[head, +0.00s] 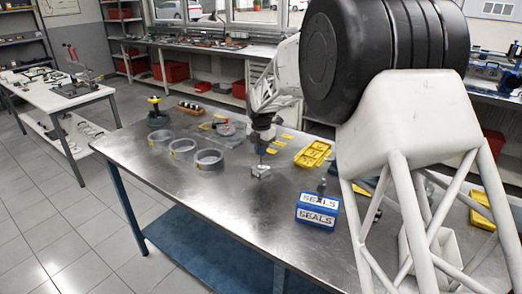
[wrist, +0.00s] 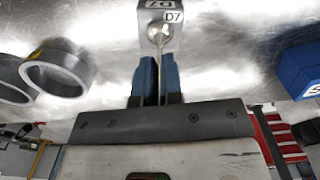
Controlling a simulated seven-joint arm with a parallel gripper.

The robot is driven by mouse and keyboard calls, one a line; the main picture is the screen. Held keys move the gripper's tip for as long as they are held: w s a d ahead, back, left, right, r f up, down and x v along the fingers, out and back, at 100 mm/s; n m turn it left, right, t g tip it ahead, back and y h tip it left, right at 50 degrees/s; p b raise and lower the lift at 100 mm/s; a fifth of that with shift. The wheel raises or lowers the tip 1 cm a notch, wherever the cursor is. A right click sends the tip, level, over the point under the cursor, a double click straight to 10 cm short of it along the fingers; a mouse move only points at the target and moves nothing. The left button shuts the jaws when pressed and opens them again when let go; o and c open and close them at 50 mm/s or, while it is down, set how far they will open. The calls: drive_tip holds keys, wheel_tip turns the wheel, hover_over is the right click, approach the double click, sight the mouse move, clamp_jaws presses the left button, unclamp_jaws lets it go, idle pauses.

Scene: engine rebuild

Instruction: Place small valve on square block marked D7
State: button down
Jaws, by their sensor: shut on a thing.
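The small grey block marked D7 (wrist: 174,16) is at the top middle of the wrist view. In the head view the block (head: 261,171) stands on the steel table below my gripper. My gripper (wrist: 159,62) is shut on the small valve (wrist: 158,33), whose round silvery head points toward the block and overlaps it in the wrist view. Its thin stem runs back between the blue fingers. I cannot tell whether the valve touches the block. In the head view my gripper (head: 262,150) points down, and the valve is too small to make out clearly.
Several grey rings (head: 208,158) stand left of the gripper on the table (head: 215,205). A blue SEALS bin (head: 317,212) stands to the right, and a yellow tray (head: 312,154) behind it. The table's front area near the block is clear.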

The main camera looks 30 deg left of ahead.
drive_tip(key=shift+f, duration=0.15)
drive_tip(key=c, duration=1.3)
unclamp_jaws()
drive_tip(key=shift+o, duration=0.2)
wheel_tip(320, 180, up, 12)
drive_tip(key=shift+r, duration=0.15)
